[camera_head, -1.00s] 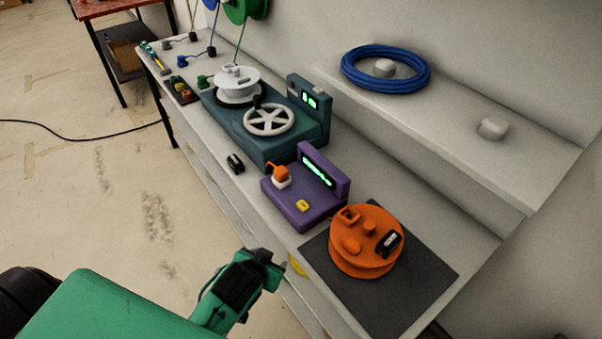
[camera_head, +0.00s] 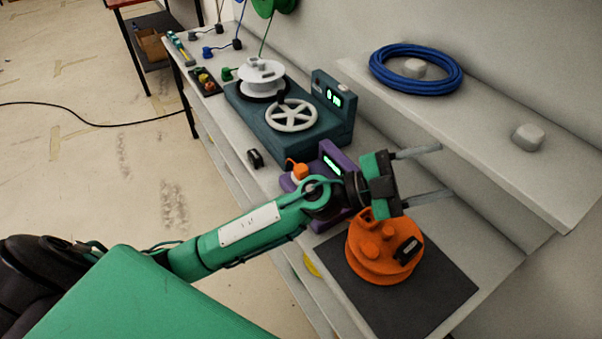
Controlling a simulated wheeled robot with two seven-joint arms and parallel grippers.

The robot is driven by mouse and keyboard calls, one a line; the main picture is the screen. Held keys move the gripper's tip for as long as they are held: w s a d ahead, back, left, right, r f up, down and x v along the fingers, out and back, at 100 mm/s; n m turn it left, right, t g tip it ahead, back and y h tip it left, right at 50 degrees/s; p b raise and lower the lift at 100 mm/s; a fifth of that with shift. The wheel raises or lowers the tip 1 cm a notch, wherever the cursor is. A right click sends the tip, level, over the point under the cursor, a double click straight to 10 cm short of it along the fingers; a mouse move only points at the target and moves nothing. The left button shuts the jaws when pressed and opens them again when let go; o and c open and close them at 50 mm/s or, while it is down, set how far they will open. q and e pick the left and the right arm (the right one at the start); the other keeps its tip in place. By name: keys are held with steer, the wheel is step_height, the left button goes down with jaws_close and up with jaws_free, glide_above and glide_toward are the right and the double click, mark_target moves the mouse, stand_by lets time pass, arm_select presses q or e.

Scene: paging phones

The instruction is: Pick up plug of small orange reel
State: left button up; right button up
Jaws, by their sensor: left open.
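The orange reel (camera_head: 372,268) lies flat on a dark mat (camera_head: 440,297) at the lower right of the bench. A black piece with a pale label (camera_head: 407,251) sits on its top; I cannot tell whether it is the plug. A small orange plug-like piece (camera_head: 299,171) stands on the purple device (camera_head: 333,160), left of my gripper. My left gripper (camera_head: 446,170) is open and empty, its two fingers pointing right, above and behind the reel in the picture. My left wrist and arm hide part of the purple device and the reel's upper edge. My right gripper is not in view.
A teal winding machine (camera_head: 290,143) with a white spool (camera_head: 262,72) and handwheel (camera_head: 291,115) stands further back. A small black piece (camera_head: 255,158) lies near the bench edge.

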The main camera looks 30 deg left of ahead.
arm_select(q)
step_height(320, 180, down, 3)
steer(key=s+d+m+g+y, duration=0.1)
steer(key=d+m+g, duration=0.2)
steer(key=m+g, duration=0.3)
steer(key=n+g+y, duration=0.2)
steer(key=n+y, duration=0.3)
steer(key=y, duration=1.7)
glide_toward(301, 168)
steer(key=p+x, duration=0.1)
steer(key=x, duration=0.1)
steer(key=d+x, duration=0.1)
steer(key=x, duration=0.1)
steer(key=shift+s+a+f+p, duration=0.1)
steer(key=shift+f+p, duration=0.1)
steer(key=shift+p, duration=0.2)
steer(key=shift+a+f+p, duration=0.25)
steer(key=shift+f+p, duration=0.15)
steer(key=shift+f, duration=0.05)
steer(key=x, duration=0.1)
steer(key=p+x, duration=0.1)
steer(key=x, duration=0.1)
steer(key=shift+w+a+f, duration=0.25)
steer(key=shift+a, duration=0.05)
steer(key=shift+f+m, duration=0.3)
steer(key=shift+f, duration=0.1)
steer(key=c, duration=1.1)
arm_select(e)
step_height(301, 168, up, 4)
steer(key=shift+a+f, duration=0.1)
